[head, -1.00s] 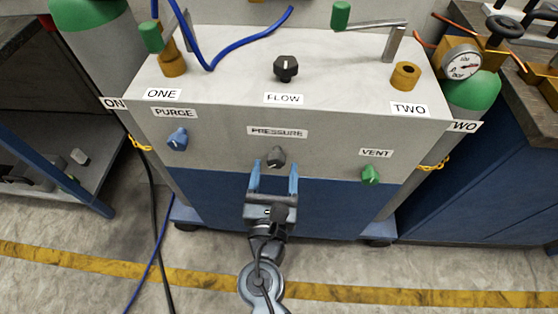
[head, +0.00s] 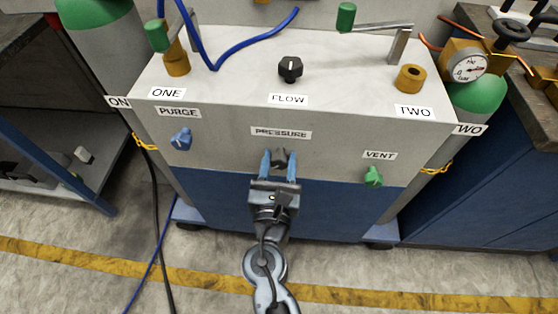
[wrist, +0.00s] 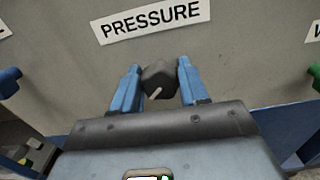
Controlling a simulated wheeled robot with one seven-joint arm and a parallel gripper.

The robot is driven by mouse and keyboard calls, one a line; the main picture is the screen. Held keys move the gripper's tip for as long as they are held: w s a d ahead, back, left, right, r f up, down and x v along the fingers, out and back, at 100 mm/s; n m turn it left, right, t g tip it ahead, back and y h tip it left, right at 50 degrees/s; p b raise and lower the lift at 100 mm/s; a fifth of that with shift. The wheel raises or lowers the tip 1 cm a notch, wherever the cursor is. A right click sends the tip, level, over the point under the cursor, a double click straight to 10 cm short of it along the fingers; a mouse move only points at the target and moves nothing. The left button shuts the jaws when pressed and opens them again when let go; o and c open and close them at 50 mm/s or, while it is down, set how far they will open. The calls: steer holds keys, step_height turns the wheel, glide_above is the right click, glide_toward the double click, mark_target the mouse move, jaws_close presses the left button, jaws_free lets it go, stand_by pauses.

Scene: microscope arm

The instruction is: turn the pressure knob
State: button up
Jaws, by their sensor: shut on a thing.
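The pressure knob (head: 279,157) is a small dark grey knob with a light pointer line, below the PRESSURE label (head: 281,133) on the cabinet's front. In the wrist view the knob (wrist: 159,79) sits between the two blue fingers, its pointer line slanting toward the lower left. My gripper (head: 279,163) has its fingers on either side of the knob and is shut on it. In the wrist view my gripper (wrist: 158,88) reaches up toward the panel from below.
The blue purge knob (head: 181,139) is to the left and the green vent knob (head: 374,176) to the right. The black flow knob (head: 290,68) is on the top face. A pressure gauge (head: 469,68) is at the upper right. Blue hose lies across the top.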

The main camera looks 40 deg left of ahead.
steer(key=shift+c, duration=1.1)
steer(key=shift+m+b, duration=0.45)
steer(key=shift+m, duration=0.25)
steer(key=m+b, duration=0.2)
steer(key=m, duration=0.2)
steer(key=shift+w+d+b, duration=0.1)
steer(key=shift+w+b, duration=0.05)
steer(key=shift+b, duration=0.15)
steer(key=m+b, duration=0.4)
steer(key=m, duration=0.3)
steer(key=shift+d+f+b, duration=0.1)
steer(key=shift+f+b, duration=0.05)
steer(key=shift+b, duration=0.15)
steer(key=m+b, duration=0.2)
steer(key=m, duration=0.1)
steer(key=m+b, duration=0.2)
steer(key=m, duration=0.1)
steer(key=shift+w+d+f+m+b, duration=0.1)
steer(key=shift+f+m+b, duration=0.05)
steer(key=shift+m+b, duration=0.2)
steer(key=m+b, duration=0.3)
steer(key=m, duration=0.1)
steer(key=shift+m, duration=0.35)
steer(key=shift+b, duration=0.35)
steer(key=shift+f, duration=0.1)
